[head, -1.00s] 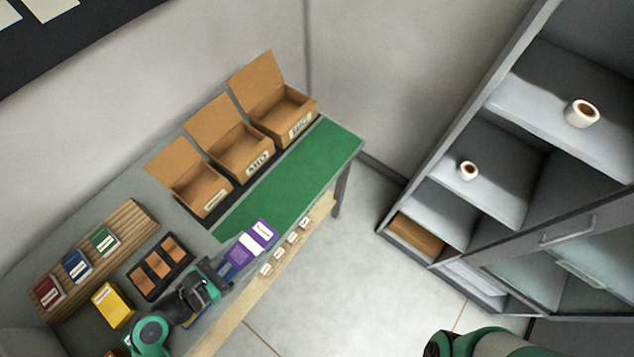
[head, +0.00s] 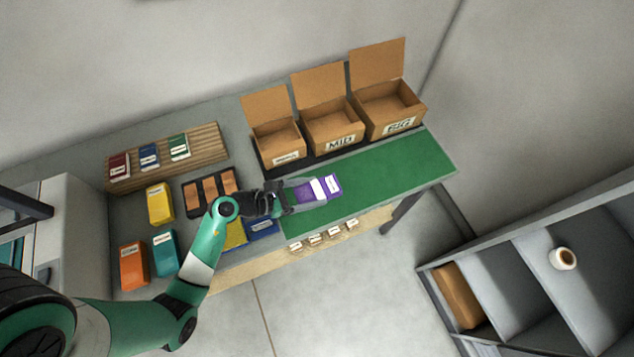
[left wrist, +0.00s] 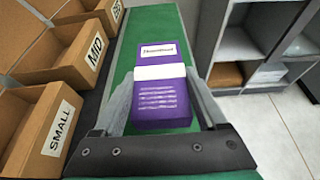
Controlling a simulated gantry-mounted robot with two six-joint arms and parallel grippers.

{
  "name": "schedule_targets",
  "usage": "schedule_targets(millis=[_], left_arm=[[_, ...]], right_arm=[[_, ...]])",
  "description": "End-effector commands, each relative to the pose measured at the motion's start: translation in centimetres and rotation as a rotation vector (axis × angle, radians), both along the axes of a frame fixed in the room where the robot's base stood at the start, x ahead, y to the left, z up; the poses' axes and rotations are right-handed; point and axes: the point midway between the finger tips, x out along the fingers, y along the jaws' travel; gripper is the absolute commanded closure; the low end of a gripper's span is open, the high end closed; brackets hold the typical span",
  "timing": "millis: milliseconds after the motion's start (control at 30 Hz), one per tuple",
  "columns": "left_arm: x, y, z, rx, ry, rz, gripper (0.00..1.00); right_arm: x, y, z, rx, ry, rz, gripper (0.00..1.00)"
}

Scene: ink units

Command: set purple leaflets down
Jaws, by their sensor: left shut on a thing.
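The purple leaflets (head: 328,186) are a purple stack with a white band and a white label. My left gripper (head: 302,193) is shut on them, one finger along each side. They are over the left part of the green mat (head: 400,172); I cannot tell whether they touch it. In the left wrist view the leaflets (left wrist: 162,100) lie between the two fingers, with the label at the far end and the green mat (left wrist: 155,22) beyond. My right gripper is not in view.
Three open cardboard boxes, small (head: 278,146), MID (head: 333,131) and a larger one (head: 392,109), stand behind the mat. Yellow (head: 160,204), orange (head: 133,265) and teal (head: 164,254) packs lie at left. The mat's right part is clear. Shelves (head: 520,275) stand at right.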

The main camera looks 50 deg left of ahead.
Motion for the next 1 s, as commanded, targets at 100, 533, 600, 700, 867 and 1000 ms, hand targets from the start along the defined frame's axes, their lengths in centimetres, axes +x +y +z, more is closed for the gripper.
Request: schedule_targets(millis=[100,533,600,700,867,1000], left_arm=[[1.6,0.7,-2.5,-0.001,-0.003,-0.001,0.98],[2.7,1.3,-6.1,-0.002,0.0,0.001,0.98],[2.7,1.3,-6.9,0.0,-0.001,0.0,0.98],[2.7,1.3,-6.7,0.0,-0.002,0.0,0.98],[2.7,1.3,-6.7,0.0,-0.002,0.0,0.98],[2.7,1.3,-6.9,0.0,-0.001,0.0,0.18]], right_arm=[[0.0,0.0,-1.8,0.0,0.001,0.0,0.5],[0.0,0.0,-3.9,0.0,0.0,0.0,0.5],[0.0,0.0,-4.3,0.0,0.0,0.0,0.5],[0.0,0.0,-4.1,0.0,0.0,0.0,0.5],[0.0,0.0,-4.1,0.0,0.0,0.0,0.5],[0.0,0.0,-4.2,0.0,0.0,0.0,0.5]])
